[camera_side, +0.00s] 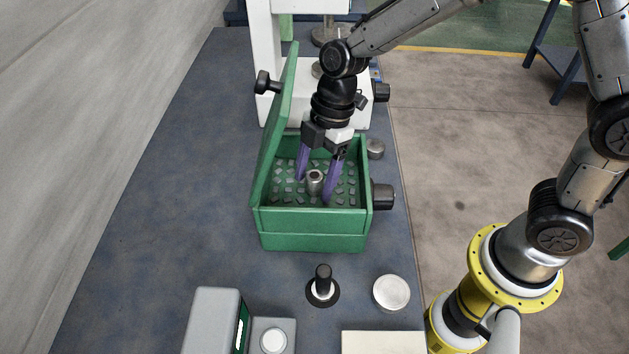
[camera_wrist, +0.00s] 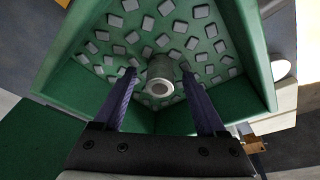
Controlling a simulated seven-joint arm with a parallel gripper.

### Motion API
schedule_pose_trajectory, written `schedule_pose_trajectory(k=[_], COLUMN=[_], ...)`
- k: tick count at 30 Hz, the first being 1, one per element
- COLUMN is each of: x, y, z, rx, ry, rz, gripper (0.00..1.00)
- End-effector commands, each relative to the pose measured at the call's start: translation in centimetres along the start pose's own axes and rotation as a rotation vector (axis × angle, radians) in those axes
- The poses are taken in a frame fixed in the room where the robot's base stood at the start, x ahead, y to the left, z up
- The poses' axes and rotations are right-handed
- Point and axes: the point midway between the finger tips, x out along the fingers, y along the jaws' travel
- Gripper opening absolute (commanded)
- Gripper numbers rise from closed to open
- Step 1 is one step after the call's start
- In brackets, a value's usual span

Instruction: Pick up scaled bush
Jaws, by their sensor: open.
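The scaled bush is a small grey metal cylinder with a hole in its top (camera_side: 315,182). It stands upright inside the green box, and its ring-shaped end also shows in the wrist view (camera_wrist: 160,80). My gripper (camera_side: 317,187) reaches down into the box with its two purple fingers open, one on each side of the bush. In the wrist view the fingers (camera_wrist: 165,78) are spread, with a gap between each finger and the bush. I cannot tell exactly how low the fingertips are against the bush.
The green box (camera_side: 313,241) has a raised lid (camera_side: 276,130) on its left and a floor of grey square studs. A white machine stands behind it. A black-handled piece (camera_side: 323,283) and a round white disc (camera_side: 391,293) are in front. The blue bench top is clear at left.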

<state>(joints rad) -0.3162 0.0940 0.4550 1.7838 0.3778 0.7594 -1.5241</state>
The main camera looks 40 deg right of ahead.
Motion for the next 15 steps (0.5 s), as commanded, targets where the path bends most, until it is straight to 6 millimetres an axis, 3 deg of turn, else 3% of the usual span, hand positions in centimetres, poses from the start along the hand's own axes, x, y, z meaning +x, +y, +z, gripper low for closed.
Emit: schedule_pose_trajectory(k=[3,15], x=[-0.02,-0.07], y=[0.00,0.01], z=[-0.01,-0.01], rx=[0.000,0.000], ry=[0.000,0.000], rz=[0.000,0.000], gripper=[0.72,0.00])
